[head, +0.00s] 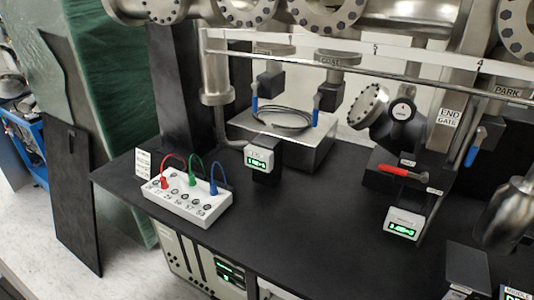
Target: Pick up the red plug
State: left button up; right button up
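The red plug (164,183) stands upright in the left part of a white socket box (190,208) on the black table. A red cable (174,155) arches from it to the right and down behind the box. A green plug (189,183) and a blue plug (214,188) stand to its right with their own arched cables. Several dark sockets with small labels line the front of the box top; the labels are too small to read surely. Neither of my grippers shows in the head view.
The black table (290,220) is bare right of the box. Behind it stand a small display (260,158) and a metal block (312,148) with a coiled black cable. A red-handled part (400,171) and another display (402,225) stand at right. Metal pipework hangs above.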

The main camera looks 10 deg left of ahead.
aim_at(165, 186)
jog(key=i+j+u, duration=0.1)
jog(key=j, duration=0.3)
jog(key=i+j, duration=0.15)
jog(key=j, duration=0.2)
jog(key=i+j+u, duration=0.15)
jog(key=j, duration=0.25)
